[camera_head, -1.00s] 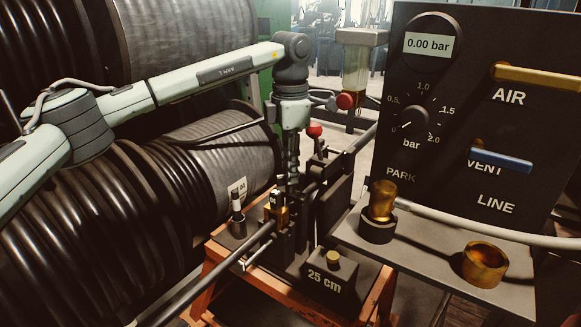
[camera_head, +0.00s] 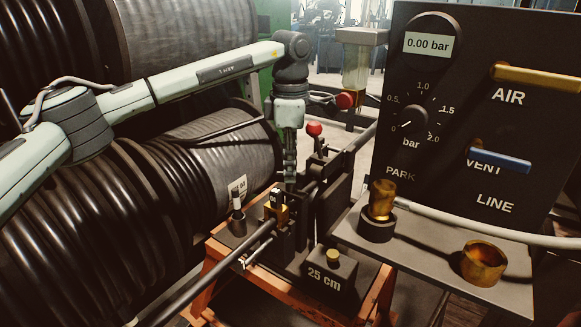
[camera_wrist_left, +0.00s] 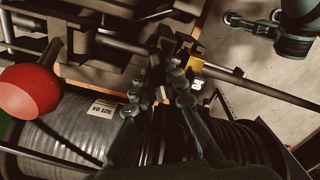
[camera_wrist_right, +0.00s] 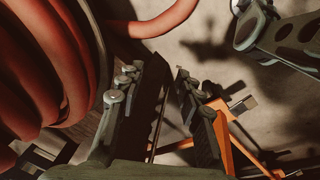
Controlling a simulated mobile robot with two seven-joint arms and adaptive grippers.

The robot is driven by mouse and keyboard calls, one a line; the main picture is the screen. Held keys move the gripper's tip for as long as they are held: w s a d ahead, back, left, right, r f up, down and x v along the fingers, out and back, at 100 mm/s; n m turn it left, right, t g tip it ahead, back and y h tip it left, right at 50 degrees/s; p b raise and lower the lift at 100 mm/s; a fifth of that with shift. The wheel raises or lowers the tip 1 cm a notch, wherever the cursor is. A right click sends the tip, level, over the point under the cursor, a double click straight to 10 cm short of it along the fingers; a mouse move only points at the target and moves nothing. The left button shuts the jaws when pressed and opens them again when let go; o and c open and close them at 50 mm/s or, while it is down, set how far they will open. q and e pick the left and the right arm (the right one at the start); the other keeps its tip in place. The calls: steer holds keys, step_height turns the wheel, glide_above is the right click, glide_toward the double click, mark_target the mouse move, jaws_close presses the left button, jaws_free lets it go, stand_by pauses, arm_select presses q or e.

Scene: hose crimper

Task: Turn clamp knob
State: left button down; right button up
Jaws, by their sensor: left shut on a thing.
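My left gripper (camera_head: 290,178) points straight down onto the top of the dark crimper (camera_head: 325,205), behind the brass fitting (camera_head: 277,212). Its fingers are close together on a small part at the clamp, taken to be the clamp knob, which the fingers mostly hide. In the left wrist view the fingertips (camera_wrist_left: 158,82) meet near the brass fitting (camera_wrist_left: 196,64). My right gripper (camera_wrist_right: 155,80) shows only in its own wrist view; its fingers are apart, with nothing clearly between them.
Red ball handles (camera_head: 313,129) stand just right of the left gripper. Large hose reels (camera_head: 190,170) fill the left. A control panel (camera_head: 470,110) with gauge and levers stands right. A block marked 25 cm (camera_head: 328,272) sits in front. Red hose coils (camera_wrist_right: 50,70) lie beside my right gripper.

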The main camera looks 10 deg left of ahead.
steer(key=shift+s, duration=0.1)
arm_select(q)
steer(key=c, duration=1.7)
jaws_free()
steer(key=shift+c, duration=0.2)
steer(key=shift+o, duration=0.9)
arm_select(e)
steer(key=shift+a, duration=0.3)
arm_select(q)
steer(key=shift+r, duration=0.2)
step_height(320, 180, up, 12)
steer(key=shift+f, duration=0.15)
arm_select(e)
steer(key=shift+d, duration=0.2)
arm_select(q)
steer(key=shift+f, duration=0.1)
